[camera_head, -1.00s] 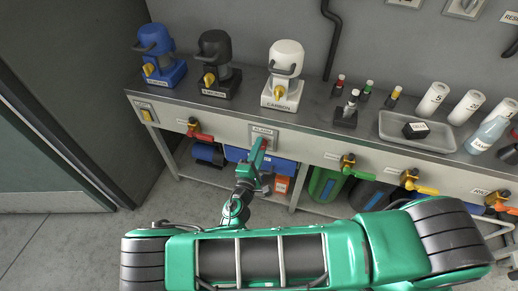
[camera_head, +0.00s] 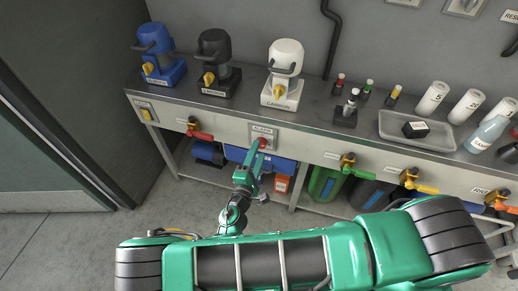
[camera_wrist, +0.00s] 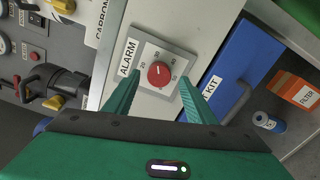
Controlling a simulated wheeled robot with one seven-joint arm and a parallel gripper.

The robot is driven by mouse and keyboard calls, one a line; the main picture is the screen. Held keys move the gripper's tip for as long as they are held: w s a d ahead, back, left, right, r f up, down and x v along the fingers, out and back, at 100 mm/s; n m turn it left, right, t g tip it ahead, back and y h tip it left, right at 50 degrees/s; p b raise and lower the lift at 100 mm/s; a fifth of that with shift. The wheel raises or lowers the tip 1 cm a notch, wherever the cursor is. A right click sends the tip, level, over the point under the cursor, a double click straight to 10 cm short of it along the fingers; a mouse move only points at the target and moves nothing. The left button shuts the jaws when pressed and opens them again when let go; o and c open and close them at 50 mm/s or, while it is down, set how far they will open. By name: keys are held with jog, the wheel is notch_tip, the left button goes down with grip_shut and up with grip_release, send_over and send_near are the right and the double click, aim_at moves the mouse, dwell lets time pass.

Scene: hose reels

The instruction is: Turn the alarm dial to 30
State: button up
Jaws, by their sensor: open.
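The alarm dial (camera_wrist: 160,74) is a round red knob on a grey square plate (camera_wrist: 146,51), with an ALARM label (camera_wrist: 128,57) beside it in the wrist view. Small numbers stand around the knob, 20 among them; a short light mark shows on its face, but its exact reading is too small to tell. In the head view the plate (camera_head: 273,138) is on the bench's front panel. My gripper (camera_wrist: 162,84) is open, its green fingers on either side of the dial in the wrist view; contact with the knob is not visible. My gripper (camera_head: 262,147) partly covers the dial in the head view.
Blue, black and white machines (camera_head: 286,75) stand on the bench, with a tray (camera_head: 441,143) to the right. A blue KIT case (camera_wrist: 240,65) and orange FILTER box (camera_wrist: 291,92) sit below.

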jog(key=v, duration=0.7)
jog(key=shift+s, duration=0.35)
jog(key=shift+a, duration=0.15)
